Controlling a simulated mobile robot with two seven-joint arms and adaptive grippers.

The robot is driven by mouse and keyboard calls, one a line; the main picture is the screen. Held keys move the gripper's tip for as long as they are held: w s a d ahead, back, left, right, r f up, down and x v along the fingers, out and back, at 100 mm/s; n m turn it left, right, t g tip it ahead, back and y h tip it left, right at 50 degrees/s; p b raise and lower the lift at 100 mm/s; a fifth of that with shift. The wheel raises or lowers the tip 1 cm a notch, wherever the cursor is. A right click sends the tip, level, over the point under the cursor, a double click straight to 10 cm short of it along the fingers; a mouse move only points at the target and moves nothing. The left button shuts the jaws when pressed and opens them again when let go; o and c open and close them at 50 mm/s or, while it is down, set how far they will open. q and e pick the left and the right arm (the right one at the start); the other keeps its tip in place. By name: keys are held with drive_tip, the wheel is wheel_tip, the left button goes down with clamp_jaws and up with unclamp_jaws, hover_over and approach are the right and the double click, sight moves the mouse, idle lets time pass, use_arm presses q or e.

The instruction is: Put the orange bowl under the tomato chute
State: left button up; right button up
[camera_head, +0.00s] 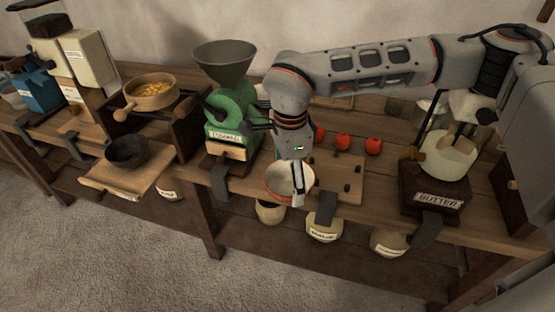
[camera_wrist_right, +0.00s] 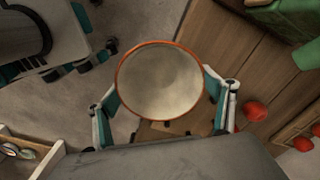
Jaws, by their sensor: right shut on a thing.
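The orange bowl (camera_head: 277,182) has an orange rim and a pale inside. My right gripper (camera_head: 298,190) is shut on it and holds it at the front edge of the bench, beside a wooden board. In the right wrist view the bowl (camera_wrist_right: 160,80) sits between the two fingers of my right gripper (camera_wrist_right: 162,100), with floor and wood below it. Several red tomatoes (camera_head: 373,145) lie at the back of the board, right of my arm. I cannot make out the tomato chute; my right arm hides part of that area. My left gripper is not in view.
A green grinder (camera_head: 232,110) stands left of the bowl, and a butter machine (camera_head: 436,190) stands to the right. Small pegs stick up from the board (camera_head: 345,165). A black bowl (camera_head: 127,151) rests on a pull-out shelf at left. Pots (camera_head: 324,226) stand on the lower shelf.

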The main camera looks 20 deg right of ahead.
drive_tip(key=w+a+f+m+b, duration=0.1)
drive_tip(key=a+m, duration=0.3)
drive_tip(key=m, duration=0.4)
drive_tip(key=w+a+f+m, duration=0.1)
drive_tip(key=a+f+m, duration=0.15)
drive_tip(key=m, duration=0.55)
drive_tip(key=w+d, duration=0.2)
drive_tip(key=w, duration=0.1)
drive_tip(key=w+d, duration=0.2)
drive_tip(key=w, duration=0.2)
drive_tip(key=w+d+b, duration=0.1)
drive_tip(key=w+d, duration=0.1)
drive_tip(key=w, duration=0.2)
drive_tip(key=shift+d+r, duration=0.2)
drive_tip(key=shift+r, duration=0.1)
drive_tip(key=shift+w+d, duration=0.35)
drive_tip(key=w+d, duration=0.1)
drive_tip(key=w+d+b, duration=0.1)
drive_tip(key=w, duration=0.1)
drive_tip(key=shift+f, duration=0.65)
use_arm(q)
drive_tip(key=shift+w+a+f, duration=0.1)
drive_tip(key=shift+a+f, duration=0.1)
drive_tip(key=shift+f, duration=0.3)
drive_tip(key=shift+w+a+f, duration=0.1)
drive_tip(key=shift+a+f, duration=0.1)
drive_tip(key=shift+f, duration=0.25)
use_arm(e)
drive_tip(key=shift+f, duration=0.15)
